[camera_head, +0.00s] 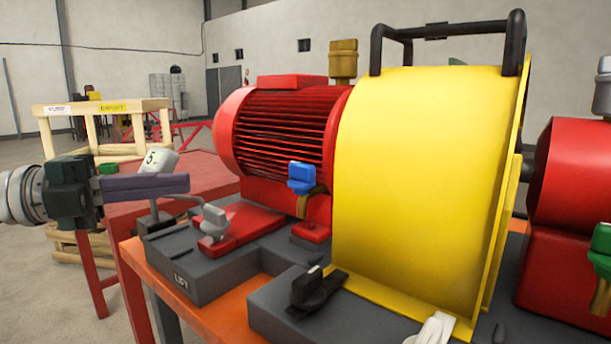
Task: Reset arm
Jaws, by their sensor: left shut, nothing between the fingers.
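My left gripper (188,184) comes in from the left with its fingers together and nothing between them. It hangs in the air over the left end of the pump skid, near a grey lever with a rounded head (213,218) on a red base.
A red finned motor (285,130) and a yellow guard (420,180) with black handles fill the middle. A blue-handled valve (302,178) and a black knob (312,287) stand in front. A wooden crate (100,107) is behind at left.

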